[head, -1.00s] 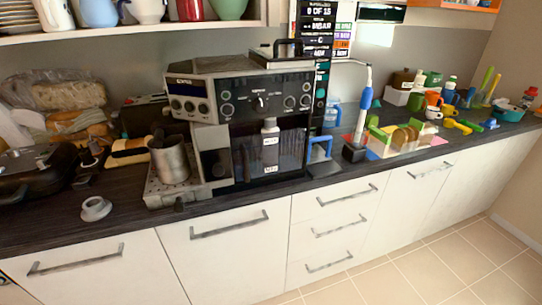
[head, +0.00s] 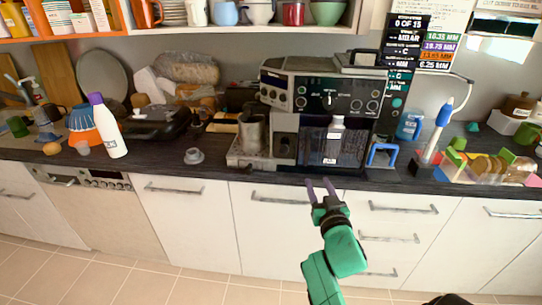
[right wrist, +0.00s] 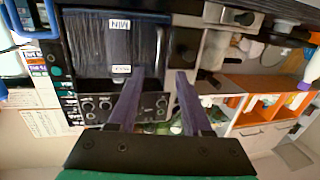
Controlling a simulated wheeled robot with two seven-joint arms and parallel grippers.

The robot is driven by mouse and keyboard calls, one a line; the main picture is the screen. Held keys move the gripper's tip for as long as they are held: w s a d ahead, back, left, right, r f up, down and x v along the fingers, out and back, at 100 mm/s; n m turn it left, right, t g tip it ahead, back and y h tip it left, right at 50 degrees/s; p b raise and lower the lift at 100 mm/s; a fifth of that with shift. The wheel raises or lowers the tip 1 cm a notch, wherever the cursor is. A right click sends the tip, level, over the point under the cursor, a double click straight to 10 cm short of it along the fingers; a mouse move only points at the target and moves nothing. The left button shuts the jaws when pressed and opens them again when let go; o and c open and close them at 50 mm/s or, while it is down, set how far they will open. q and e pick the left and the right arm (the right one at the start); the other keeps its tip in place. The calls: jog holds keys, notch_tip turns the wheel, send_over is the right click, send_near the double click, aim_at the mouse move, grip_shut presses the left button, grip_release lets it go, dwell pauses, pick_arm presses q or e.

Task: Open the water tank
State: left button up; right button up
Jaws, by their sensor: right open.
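The coffee machine (head: 325,100) stands on the counter in the head view. Its water tank (head: 318,150) is the dark see-through box low on its front, with white labels and a grey upright part; it looks shut. My right gripper (head: 319,188) is open and empty, reaching up from below in front of the counter edge, just under the tank. In the right wrist view the machine appears upside down, with the tank (right wrist: 90,42) beyond and left of my open fingers (right wrist: 160,75); they seem apart from it. My left gripper is not in view.
A metal jug (head: 252,133) stands left of the tank, and a blue handled object (head: 383,154) stands right of it. A small grey cup (head: 194,156) sits on the counter (head: 215,168). White drawers (head: 400,225) with bar handles lie below.

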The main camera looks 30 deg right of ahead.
notch_tip(320, 180, up, 2)
jog(key=p, duration=0.2)
send_near(308, 153)
jog(key=x, duration=1)
jog(key=shift+w+d+r, duration=0.1)
jog(key=shift+w+r, duration=0.05)
jog(key=shift+r, duration=0.1)
jog(key=shift+w+d+f, duration=0.1)
jog(key=shift+w, duration=0.25)
jog(key=shift+s, duration=0.1)
grip_shut()
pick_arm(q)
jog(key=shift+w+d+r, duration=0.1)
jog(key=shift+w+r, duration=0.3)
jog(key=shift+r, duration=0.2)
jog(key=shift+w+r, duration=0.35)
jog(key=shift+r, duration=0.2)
